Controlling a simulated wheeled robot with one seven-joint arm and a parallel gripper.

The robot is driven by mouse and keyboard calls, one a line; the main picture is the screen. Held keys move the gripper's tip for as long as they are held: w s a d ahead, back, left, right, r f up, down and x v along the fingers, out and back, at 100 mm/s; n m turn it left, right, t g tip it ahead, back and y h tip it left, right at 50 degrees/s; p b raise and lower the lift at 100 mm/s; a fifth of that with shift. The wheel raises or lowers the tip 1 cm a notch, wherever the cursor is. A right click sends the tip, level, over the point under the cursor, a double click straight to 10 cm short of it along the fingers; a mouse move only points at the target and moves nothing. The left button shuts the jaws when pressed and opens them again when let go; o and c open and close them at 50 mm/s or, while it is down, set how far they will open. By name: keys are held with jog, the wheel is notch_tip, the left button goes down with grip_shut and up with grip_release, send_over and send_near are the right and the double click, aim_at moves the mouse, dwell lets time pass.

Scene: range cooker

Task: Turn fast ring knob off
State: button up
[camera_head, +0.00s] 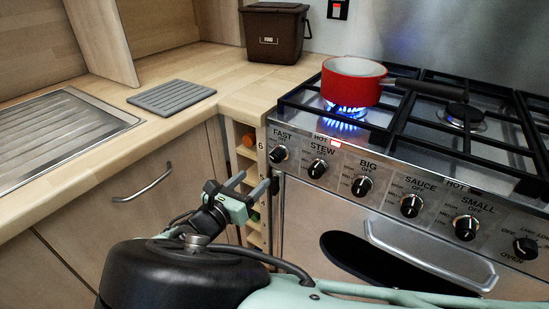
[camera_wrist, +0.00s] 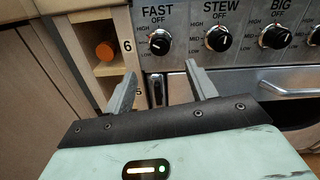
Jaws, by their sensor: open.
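The FAST knob (camera_head: 278,154) is black with a silver face, at the left end of the cooker's front panel. In the wrist view the FAST knob (camera_wrist: 160,42) sits ahead of my gripper, its pointer turned away from OFF toward the lower left. A blue flame (camera_head: 345,112) burns under the red pan (camera_head: 352,82) on the front-left ring. My gripper (camera_head: 258,182) is open and empty, below and left of the knob and apart from it. In the wrist view my gripper's fingers (camera_wrist: 160,76) are spread below the knob.
The STEW knob (camera_head: 317,168) and BIG knob (camera_head: 362,187) are to the right. The oven door handle (camera_head: 430,262) juts out below. A narrow shelf (camera_head: 250,165) stands left of the cooker. The counter holds a grey mat (camera_head: 171,97) and a food bin (camera_head: 274,35).

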aim_at(274, 160)
jog(key=x, duration=1.1)
jog(key=shift+d, duration=0.1)
jog(key=shift+c, duration=0.3)
jog(key=c, duration=0.9)
